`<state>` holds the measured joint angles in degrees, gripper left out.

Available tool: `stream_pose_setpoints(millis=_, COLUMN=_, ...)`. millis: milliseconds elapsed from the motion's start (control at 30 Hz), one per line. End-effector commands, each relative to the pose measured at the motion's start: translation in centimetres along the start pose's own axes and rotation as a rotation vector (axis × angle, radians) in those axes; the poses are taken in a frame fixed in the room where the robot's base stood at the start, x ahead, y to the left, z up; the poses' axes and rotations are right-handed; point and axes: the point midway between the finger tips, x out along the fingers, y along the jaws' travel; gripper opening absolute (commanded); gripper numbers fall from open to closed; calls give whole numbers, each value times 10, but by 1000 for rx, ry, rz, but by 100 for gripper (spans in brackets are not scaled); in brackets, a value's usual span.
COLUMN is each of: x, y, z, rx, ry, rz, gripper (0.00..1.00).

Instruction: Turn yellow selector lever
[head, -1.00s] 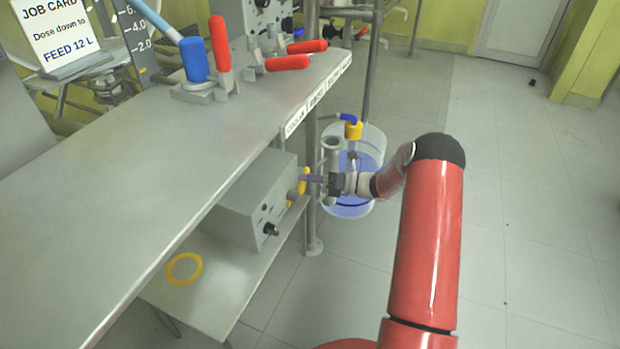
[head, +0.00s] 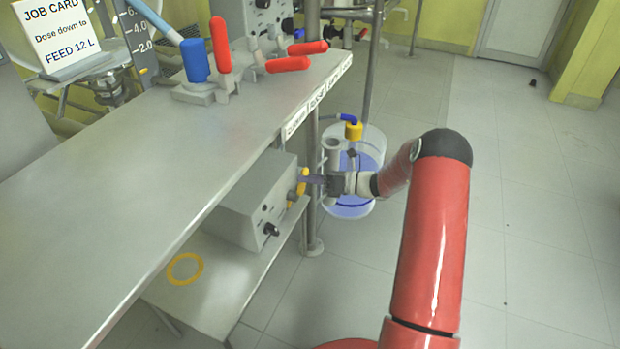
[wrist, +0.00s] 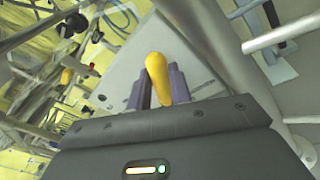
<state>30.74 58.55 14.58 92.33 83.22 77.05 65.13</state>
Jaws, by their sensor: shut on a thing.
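The yellow selector lever (wrist: 157,76) is in the middle of the wrist view, between the two fingers of my gripper (wrist: 160,92). The fingers are shut on it. In the head view the yellow lever (head: 302,188) shows at the right end of a grey box (head: 245,205) under the bench, and my gripper (head: 314,181) reaches it from the right. My fingers hide part of the lever in the head view.
A metal bench (head: 160,190) stands above the box. A steel post (head: 312,215) rises close beside my gripper. Behind it is a clear vessel of bluish liquid (head: 368,165) with a yellow-capped fitting. A yellow ring (head: 185,269) lies on the lower shelf. The floor at right is open.

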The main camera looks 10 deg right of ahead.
Motion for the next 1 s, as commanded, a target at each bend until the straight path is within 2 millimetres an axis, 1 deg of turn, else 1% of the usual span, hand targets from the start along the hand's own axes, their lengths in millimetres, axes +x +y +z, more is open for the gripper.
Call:
stream_pose_setpoints(millis=300, x=2, y=17, z=-1, rx=-264, ry=42, rz=-42, gripper=0)
stream_pose_setpoints(millis=600, x=5, y=29, z=-6, rx=-469, ry=75, rz=-73, gripper=0)
stream_pose_setpoints(millis=800, x=6, y=34, z=-8, rx=-550, ry=87, rz=-86, gripper=0)
stream_pose_setpoints(millis=1000, x=7, y=36, z=-9, rx=-588, ry=93, rz=-92, gripper=0)
